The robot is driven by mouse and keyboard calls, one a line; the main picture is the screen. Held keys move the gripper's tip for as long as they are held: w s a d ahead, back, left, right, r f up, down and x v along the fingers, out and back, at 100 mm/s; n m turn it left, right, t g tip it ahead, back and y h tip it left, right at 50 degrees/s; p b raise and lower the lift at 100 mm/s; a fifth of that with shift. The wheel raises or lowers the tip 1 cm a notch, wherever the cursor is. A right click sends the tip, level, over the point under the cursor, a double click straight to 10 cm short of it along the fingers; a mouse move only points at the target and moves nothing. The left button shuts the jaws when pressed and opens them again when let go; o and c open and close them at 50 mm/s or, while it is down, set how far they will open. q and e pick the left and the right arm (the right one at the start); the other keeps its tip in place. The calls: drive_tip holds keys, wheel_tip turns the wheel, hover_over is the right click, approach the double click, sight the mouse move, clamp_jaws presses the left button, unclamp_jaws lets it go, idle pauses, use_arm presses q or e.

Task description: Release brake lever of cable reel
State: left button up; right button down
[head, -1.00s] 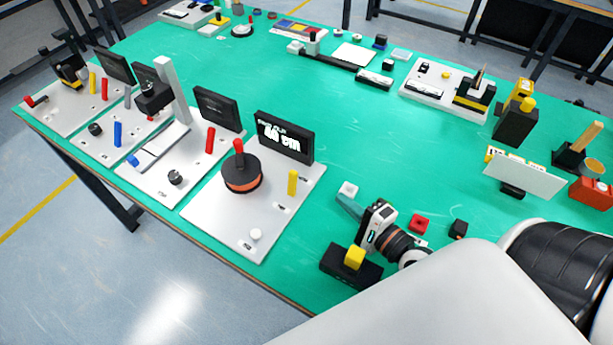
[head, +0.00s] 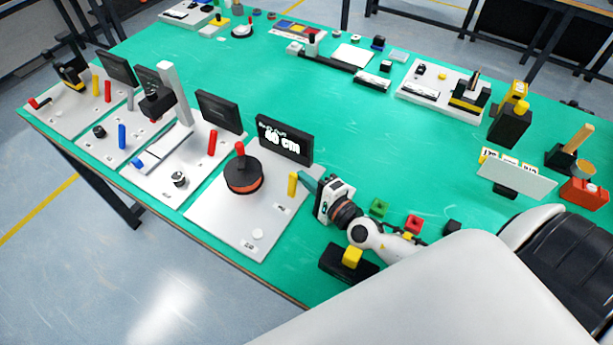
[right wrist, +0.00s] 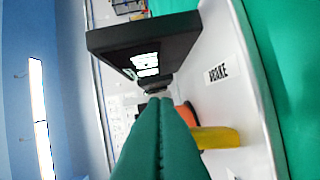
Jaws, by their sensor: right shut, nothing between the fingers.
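The cable reel (head: 243,178), a dark drum with an orange-brown edge and a red handle, sits on a light grey board (head: 222,228). The yellow brake lever (head: 292,184) stands upright at the board's right side; it also shows in the right wrist view (right wrist: 218,138), near a "BRAKE" label (right wrist: 218,72). My right gripper (head: 304,182) is shut and empty, its teal fingers just right of the lever. In the right wrist view the fingers (right wrist: 162,108) overlap the lever's end; I cannot tell if they touch. My left gripper is out of view.
More boards with levers and knobs lie to the left. A black block with a yellow top (head: 350,262) and small green (head: 379,208) and red (head: 413,224) blocks lie near my right arm. The mid-table is clear.

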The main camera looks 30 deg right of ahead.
drive_tip(key=shift+s+a+r+p, duration=0.15)
drive_tip(key=shift+a+r+p, duration=0.1)
drive_tip(key=shift+p, duration=0.1)
drive_tip(key=shift+f, duration=0.1)
idle(0.3)
